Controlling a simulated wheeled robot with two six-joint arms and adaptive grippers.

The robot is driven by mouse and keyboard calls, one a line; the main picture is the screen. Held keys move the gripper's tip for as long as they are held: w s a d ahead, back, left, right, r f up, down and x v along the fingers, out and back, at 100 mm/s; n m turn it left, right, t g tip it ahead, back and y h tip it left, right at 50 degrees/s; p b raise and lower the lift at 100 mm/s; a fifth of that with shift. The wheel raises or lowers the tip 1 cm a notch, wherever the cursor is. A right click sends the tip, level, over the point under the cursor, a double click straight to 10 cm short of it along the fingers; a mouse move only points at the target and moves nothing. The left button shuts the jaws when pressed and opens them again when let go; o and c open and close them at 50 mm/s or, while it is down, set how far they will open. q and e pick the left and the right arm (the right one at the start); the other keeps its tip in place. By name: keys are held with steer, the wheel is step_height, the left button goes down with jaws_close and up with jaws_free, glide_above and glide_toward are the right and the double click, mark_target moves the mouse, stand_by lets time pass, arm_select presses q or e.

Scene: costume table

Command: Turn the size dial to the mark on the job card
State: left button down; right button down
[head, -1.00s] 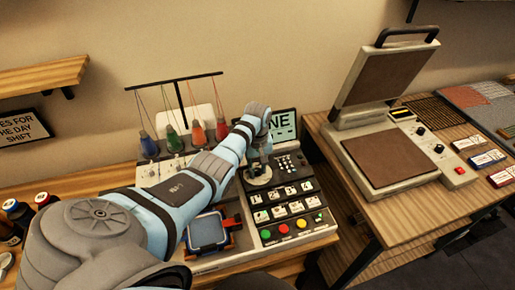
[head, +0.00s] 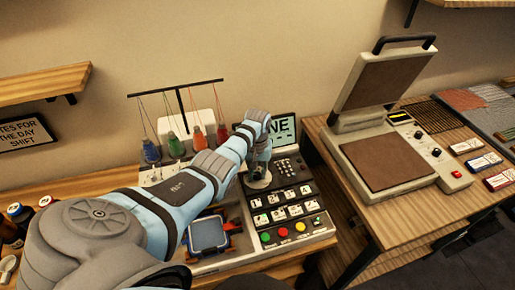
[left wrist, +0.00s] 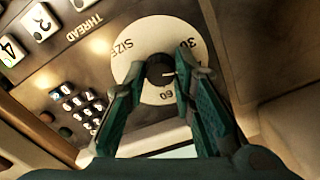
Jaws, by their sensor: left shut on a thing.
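The size dial (left wrist: 152,40) is a pale disc with a dark central knob, marked SIZE, 30 and 60 in the left wrist view. A short white line on the knob points right in that view, below the 30. My left gripper (left wrist: 161,69) has its two green fingers on either side of the knob and is shut on it. In the head view the dial (head: 258,183) sits on the machine's panel, partly covered by my left gripper (head: 259,172). I cannot make out a job card. My right gripper is not in view.
The panel has a keypad (head: 287,168), picture buttons and coloured buttons. A screen (head: 284,130) behind is partly covered by my arm. An open heat press (head: 385,160) stands on the right table.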

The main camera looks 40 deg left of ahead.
mark_target(257, 174)
arm_select(q)
steer(key=c, duration=1.3)
jaws_free()
step_height(257, 174, up, 12)
steer(key=shift+r, duration=0.1)
